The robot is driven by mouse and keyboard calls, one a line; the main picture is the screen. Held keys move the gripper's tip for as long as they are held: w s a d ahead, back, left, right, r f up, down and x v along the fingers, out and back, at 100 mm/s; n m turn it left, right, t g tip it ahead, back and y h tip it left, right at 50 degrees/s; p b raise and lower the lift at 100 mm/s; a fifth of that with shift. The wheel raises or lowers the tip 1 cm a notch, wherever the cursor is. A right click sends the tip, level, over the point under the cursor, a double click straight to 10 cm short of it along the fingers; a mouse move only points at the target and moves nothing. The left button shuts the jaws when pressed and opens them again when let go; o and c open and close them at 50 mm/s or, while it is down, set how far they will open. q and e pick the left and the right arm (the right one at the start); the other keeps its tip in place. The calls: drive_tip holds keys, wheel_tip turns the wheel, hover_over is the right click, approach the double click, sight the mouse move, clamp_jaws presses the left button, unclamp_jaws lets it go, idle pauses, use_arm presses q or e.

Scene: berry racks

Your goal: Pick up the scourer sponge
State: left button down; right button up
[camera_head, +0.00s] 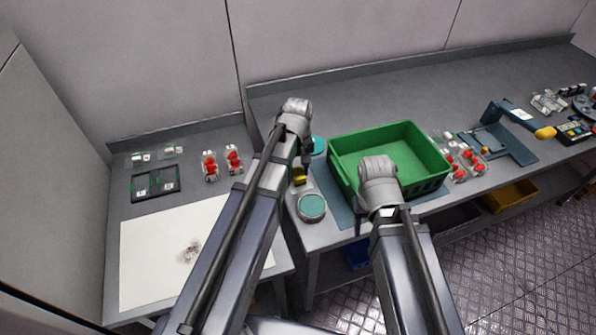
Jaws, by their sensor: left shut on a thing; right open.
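The scourer sponge (299,177) is a small yellow block with a darker part, at the left end of the right-hand worktop, between two round teal-topped things. My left gripper (302,160) is directly above it, shut on it; my own wrist and arm hide much of the grip. I cannot tell whether the sponge touches the worktop. My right gripper (378,213) is open and empty, over the front left part of the green crate; its fingers are partly hidden by its wrist.
The empty green crate (428,139) stands on a blue-grey mat. Round teal-topped things (311,207) (319,146) flank the sponge. Berry punnets (466,161) and a blue-grey device (505,140) stand right. A lower left table holds a white sheet (150,245), a dark tray (155,183) and punnets (233,158).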

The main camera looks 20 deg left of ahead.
sight(298, 173)
use_arm(q)
wheel_tip(298, 173, up, 10)
drive_tip(key=p, duration=0.9)
use_arm(e)
wheel_tip(298, 173, up, 10)
use_arm(q)
drive_tip(key=shift+f, duration=0.1)
use_arm(e)
drive_tip(key=shift+f, duration=0.1)
